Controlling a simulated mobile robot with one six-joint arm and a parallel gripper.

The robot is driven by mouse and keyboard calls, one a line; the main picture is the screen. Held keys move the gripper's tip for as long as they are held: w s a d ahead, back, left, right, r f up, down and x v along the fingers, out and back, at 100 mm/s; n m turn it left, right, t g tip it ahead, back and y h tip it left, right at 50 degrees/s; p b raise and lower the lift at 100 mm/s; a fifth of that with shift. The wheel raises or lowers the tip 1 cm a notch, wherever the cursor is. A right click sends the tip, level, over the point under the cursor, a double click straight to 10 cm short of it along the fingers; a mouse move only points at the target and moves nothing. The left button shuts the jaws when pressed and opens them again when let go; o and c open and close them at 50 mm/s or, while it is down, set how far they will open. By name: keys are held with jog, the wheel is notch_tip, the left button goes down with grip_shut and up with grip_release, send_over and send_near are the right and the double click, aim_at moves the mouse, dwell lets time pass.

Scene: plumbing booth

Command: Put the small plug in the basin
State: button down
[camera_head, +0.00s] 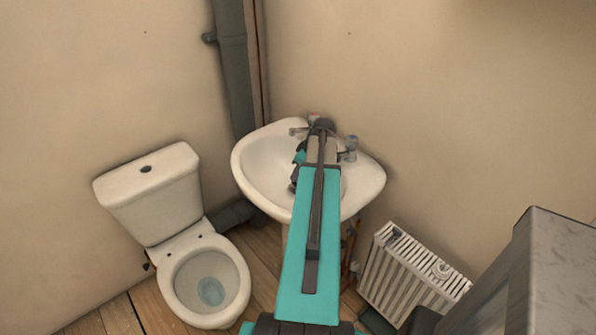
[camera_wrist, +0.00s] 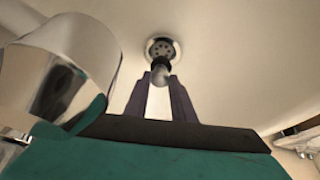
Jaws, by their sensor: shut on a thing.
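The white basin (camera_head: 263,155) is mounted at the corner, and my arm reaches over it. In the wrist view the basin's inner surface (camera_wrist: 235,50) fills most of the picture, with a round metal drain (camera_wrist: 163,46) with holes. In the head view my arm hides the fingertips and plug.
A chrome tap (camera_wrist: 75,75) looms close at the left in the wrist view. Another tap (camera_head: 348,149) stands on the basin's right rim. A toilet (camera_head: 150,195) is at left, a white radiator (camera_head: 405,270) at lower right, and a grey cabinet (camera_head: 540,260) at far right.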

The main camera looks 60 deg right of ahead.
jog(key=shift+f+b, duration=0.95)
jog(key=shift+f, duration=0.8)
jog(key=c, duration=1.4)
grip_release()
jog(key=shift+r, duration=0.1)
jog(key=b+v, duration=0.1)
jog(key=v, duration=1.2)
jog(key=shift+r+b, duration=0.3)
jog(key=shift+b, duration=0.1)
jog(key=shift+a, duration=0.1)
